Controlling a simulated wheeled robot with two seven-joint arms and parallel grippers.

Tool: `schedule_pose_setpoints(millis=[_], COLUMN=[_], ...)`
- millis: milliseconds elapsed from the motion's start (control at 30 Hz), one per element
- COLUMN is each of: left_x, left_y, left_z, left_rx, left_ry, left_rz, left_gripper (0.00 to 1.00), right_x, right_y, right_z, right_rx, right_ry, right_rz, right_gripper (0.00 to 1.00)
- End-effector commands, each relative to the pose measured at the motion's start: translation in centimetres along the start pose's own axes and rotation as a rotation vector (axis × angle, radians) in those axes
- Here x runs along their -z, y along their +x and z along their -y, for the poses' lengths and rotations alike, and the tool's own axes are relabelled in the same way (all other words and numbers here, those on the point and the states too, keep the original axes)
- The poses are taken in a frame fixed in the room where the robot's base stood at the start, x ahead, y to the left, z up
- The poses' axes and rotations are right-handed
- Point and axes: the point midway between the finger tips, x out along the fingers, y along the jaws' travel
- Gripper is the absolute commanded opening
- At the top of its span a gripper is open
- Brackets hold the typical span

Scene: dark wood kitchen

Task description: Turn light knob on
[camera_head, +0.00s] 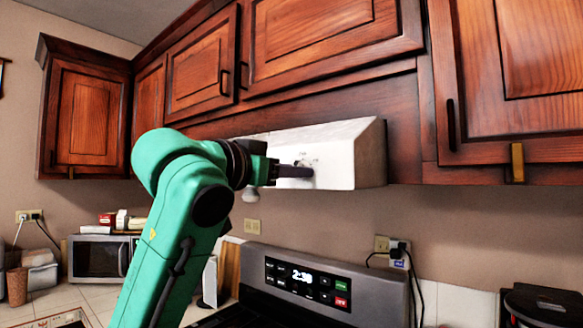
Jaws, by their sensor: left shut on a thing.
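The white range hood (352,160) hangs under the wooden cabinets, with small dark markings on its front face. My left gripper (308,172) reaches in from the left, its dark fingers against the hood's front panel. It is shut on the light knob, which its fingers largely hide. I cannot tell which way the knob is turned, and no lit lamp shows under the hood. My right gripper is not in view.
The stove's control panel (300,283), with a lit clock, stands below the hood. A microwave (98,258) sits on the left counter. Wall outlets with a black cord (400,262) are at the right. Cabinets (330,50) close off the space above.

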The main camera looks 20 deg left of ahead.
Motion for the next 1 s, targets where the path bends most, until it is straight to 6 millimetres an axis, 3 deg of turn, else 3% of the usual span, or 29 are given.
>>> schedule_pose_setpoints(millis=[500, 1000], left_x=[0.3, 0.1], left_y=[-0.1, -0.1], left_z=[0.1, 0.0], left_rx=[0.002, 0.001], left_ry=[0.455, 0.639], left_rz=[-0.003, -0.004], left_gripper=[0.0, 0.0], right_x=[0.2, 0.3], right_y=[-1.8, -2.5], right_z=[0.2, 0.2], right_rx=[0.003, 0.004], right_ry=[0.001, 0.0], right_rz=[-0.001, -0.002], right_gripper=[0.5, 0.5])
